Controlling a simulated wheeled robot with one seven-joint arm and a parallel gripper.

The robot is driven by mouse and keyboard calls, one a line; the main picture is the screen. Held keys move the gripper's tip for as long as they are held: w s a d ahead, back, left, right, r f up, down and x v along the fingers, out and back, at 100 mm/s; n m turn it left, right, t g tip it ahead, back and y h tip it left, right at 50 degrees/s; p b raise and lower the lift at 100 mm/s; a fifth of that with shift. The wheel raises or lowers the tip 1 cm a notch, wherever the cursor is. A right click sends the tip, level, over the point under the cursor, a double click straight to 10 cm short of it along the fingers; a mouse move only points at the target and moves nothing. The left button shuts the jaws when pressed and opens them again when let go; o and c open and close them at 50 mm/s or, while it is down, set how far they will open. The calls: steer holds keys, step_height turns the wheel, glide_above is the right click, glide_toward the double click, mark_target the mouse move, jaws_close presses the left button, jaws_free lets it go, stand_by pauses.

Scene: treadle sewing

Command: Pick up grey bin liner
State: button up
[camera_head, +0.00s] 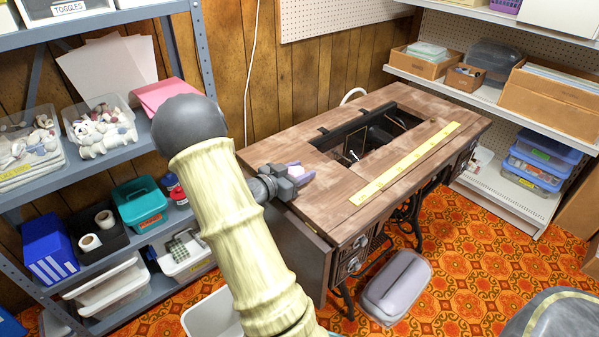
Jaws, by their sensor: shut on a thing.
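I cannot surely pick out the grey bin liner. My gripper (297,176) is at the left edge of the wooden sewing table, partly behind my cream-sleeved arm. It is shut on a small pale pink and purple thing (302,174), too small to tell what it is. A pale open bin (211,316) stands on the floor at the bottom, partly hidden by my arm; its inside is hardly visible. A dark grey rounded thing with a yellowish band (555,316) is cut off at the bottom right corner.
The sewing table (330,198) has an open machine well and a yellow ruler (405,163) on top. Loaded shelves (100,160) stand left, more shelving (505,205) right.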

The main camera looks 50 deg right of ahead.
steer(key=o, duration=1)
steer(key=shift+f, duration=0.1)
steer(key=shift+c, duration=0.2)
steer(key=shift+r, duration=0.2)
steer(key=a+r+p, duration=0.1)
steer(key=a+p, duration=0.1)
steer(key=a, duration=1)
steer(key=shift+w+r, duration=0.35)
steer(key=shift+d, duration=0.1)
